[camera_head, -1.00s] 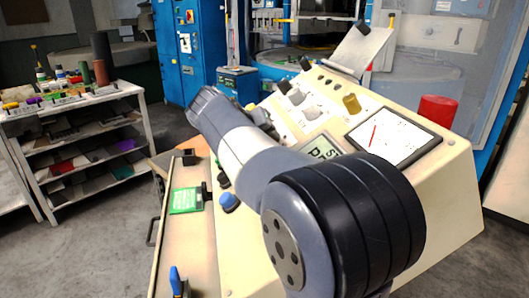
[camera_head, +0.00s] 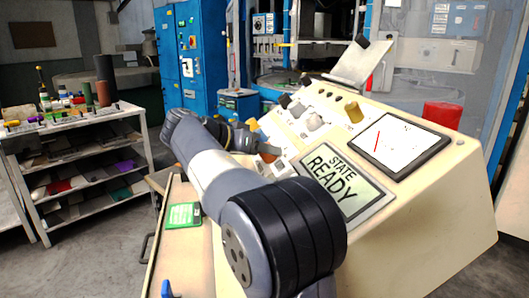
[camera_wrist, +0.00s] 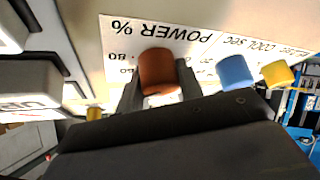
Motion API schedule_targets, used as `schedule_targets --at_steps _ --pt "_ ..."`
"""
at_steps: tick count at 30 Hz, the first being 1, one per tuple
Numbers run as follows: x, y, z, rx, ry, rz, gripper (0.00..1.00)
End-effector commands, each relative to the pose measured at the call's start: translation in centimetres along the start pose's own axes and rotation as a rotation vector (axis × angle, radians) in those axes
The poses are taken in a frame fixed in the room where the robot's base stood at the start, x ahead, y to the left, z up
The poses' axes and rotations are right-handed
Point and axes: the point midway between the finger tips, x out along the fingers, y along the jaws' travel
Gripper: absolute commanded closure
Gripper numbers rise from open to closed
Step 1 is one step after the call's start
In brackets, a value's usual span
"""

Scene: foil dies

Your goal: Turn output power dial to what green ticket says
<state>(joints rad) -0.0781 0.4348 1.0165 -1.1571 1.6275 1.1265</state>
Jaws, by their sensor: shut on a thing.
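The brown-orange output power dial (camera_wrist: 159,72) sits below an upside-down "POWER %" label in the wrist view, with 80 and 60 marks beside it. My gripper (camera_wrist: 158,90) is shut on this dial, one finger on each side. The dial's pointer and exact setting are hidden. In the head view my gripper (camera_head: 262,145) is at the sloping panel, and the dial (camera_head: 269,155) shows just beyond it. The green ticket (camera_head: 183,215) lies on the console's lower ledge, left of my arm; its writing is too small to read.
A blue knob (camera_wrist: 235,73) and a yellow knob (camera_wrist: 277,73) stand close beside the dial. A shelf (camera_head: 85,165) stands at left.

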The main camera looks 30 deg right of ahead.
Motion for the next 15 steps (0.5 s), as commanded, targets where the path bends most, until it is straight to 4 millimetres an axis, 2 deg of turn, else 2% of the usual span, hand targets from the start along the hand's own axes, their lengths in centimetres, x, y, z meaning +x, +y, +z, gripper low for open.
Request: schedule_targets --at_steps 15 --pt "0.02 -0.03 0.12 0.028 -0.003 0.021 0.88"
